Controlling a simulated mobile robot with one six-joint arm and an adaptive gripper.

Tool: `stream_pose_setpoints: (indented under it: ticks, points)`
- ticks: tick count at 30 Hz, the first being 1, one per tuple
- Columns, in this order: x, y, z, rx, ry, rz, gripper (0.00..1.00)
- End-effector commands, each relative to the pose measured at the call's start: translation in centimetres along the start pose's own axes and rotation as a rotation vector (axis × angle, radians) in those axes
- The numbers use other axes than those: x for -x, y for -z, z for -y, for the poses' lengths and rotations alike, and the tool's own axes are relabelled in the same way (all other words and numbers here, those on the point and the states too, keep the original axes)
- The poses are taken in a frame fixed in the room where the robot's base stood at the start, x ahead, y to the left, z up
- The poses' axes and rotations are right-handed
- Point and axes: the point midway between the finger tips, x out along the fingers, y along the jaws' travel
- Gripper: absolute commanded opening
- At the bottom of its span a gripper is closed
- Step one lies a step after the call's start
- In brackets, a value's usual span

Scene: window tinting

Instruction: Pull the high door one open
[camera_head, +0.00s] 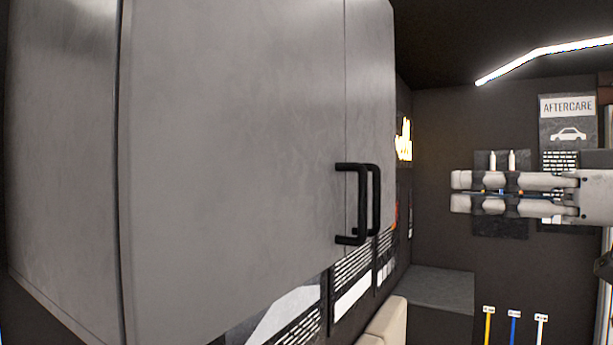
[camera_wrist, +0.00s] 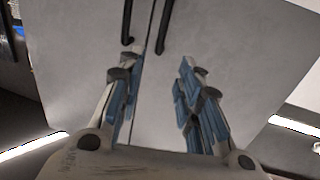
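A grey high cabinet fills the left of the head view. Its broad near door (camera_head: 230,150) and narrow-looking far door (camera_head: 370,80) are both shut, with a thin seam between them. Each has a black bar handle beside the seam: the near handle (camera_head: 349,205) and the far handle (camera_head: 374,200). I cannot tell which door is door one. My gripper (camera_head: 454,192) is to the right of the handles, apart from them, pointing left. In the wrist view my gripper (camera_wrist: 158,64) has its fingers spread and empty, with both handles (camera_wrist: 127,22) (camera_wrist: 165,26) beyond the fingertips.
A dark grey block or counter (camera_head: 435,285) stands below at the back. A beige object (camera_head: 385,322) is under the cabinet. An aftercare poster (camera_head: 567,107) and several coloured tools (camera_head: 514,328) are on the back wall. The space between my gripper and the handles looks clear.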

Motion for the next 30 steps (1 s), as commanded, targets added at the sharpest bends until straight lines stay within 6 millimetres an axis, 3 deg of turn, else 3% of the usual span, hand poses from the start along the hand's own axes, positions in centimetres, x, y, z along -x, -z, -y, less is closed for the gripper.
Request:
stream_pose_setpoints:
  ticks: [5, 21, 30]
  points:
    - [-2.2, 0.2, 0.2, 0.008, 0.009, -0.005, 0.33]
    - [-13.7, 0.2, 0.2, 0.004, 0.009, -0.003, 0.33]
    - [-16.9, 0.1, 0.1, 0.005, 0.003, -0.002, 0.33]
